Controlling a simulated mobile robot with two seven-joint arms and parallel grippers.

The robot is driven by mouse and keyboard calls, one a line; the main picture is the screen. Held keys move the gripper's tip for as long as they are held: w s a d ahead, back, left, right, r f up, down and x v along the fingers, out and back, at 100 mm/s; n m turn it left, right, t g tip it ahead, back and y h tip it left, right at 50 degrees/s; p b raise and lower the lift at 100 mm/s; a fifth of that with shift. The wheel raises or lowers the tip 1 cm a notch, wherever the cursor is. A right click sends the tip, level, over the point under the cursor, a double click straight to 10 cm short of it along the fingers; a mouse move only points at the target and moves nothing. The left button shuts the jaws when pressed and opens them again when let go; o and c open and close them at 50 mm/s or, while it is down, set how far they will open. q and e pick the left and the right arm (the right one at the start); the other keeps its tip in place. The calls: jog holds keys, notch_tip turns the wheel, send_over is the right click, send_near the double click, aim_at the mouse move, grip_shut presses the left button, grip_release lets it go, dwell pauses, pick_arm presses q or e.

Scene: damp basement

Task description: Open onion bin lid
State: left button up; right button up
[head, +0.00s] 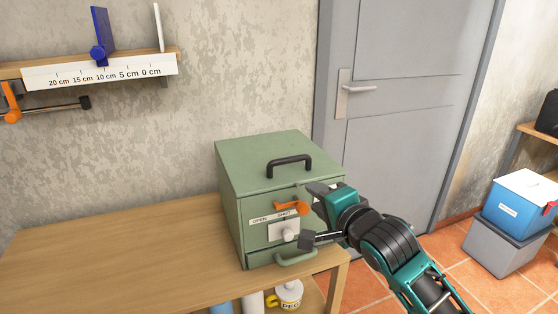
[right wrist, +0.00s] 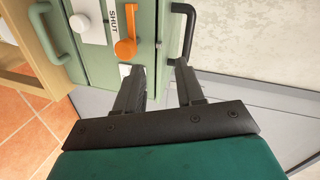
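A green box (head: 235,167) stands on the wooden table's right end; I take it for the onion bin, though no onion label is readable. Its top lid is down, with a black handle (head: 289,161). On its front, an orange lever (head: 292,205) lies roughly sideways above a strip reading OPEN and SHUT, near SHUT. The lever also shows in the right wrist view (right wrist: 125,47). A white knob (head: 290,235) sits below. My right gripper (head: 313,214) is open and empty at the box's front right, beside the lever and apart from it. My left gripper is out of view.
The box has a green lower handle (head: 296,257). The tabletop (head: 120,255) to its left is clear. A scaled shelf (head: 100,72) hangs on the wall. A grey door (head: 395,130) stands behind. A blue bin (head: 517,210) with a white lid sits at right.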

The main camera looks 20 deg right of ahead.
aim_at(293, 160)
jog(key=w+m, duration=0.1)
jog(key=w, duration=0.3)
jog(key=w+r+m, duration=0.1)
jog(key=w, duration=0.9)
jog(key=shift+w+a+r+m+t+b, duration=0.15)
jog(key=shift+r+m+t+b, duration=0.15)
jog(key=shift+m+b, duration=0.1)
grip_shut()
